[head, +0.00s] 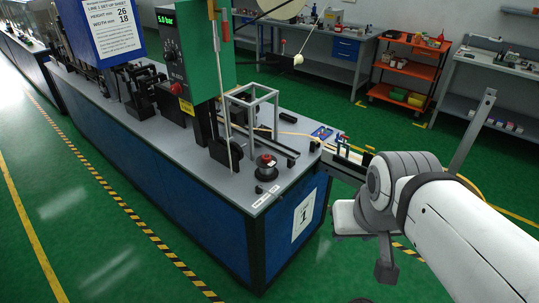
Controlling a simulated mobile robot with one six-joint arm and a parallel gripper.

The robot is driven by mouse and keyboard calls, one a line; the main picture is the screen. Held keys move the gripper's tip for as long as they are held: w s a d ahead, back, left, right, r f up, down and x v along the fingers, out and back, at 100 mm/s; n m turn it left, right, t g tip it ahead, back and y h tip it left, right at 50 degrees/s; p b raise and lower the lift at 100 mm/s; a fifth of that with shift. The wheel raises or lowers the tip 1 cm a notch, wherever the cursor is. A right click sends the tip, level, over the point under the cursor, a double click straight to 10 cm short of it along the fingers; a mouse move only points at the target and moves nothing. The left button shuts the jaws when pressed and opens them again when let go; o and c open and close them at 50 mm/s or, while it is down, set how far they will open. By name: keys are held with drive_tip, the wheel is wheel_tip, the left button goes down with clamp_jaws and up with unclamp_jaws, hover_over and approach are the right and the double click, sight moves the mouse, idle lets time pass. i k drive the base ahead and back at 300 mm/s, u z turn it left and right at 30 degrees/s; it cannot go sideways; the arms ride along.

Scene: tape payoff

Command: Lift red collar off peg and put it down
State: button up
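The red collar (266,159) shows as a small red ring on top of a dark round base, near the front corner of the grey machine bench. It seems to sit around a short dark peg, but it is too small to tell how far down. My gripper (386,270) hangs low at the right of the bench, under my white arm, apart from the collar and off the bench top. Only a dark end part of it shows, and its fingers cannot be made out.
The bench top (210,175) has a bare strip along its front. A thin upright rod (229,120) and a grey frame (251,105) stand close behind the collar. A small dark knob lies beside it. An orange shelf cart (403,70) stands at the back.

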sight(264, 160)
drive_tip(key=u, duration=0.05)
drive_tip(key=i, duration=1)
drive_tip(key=z, duration=0.05)
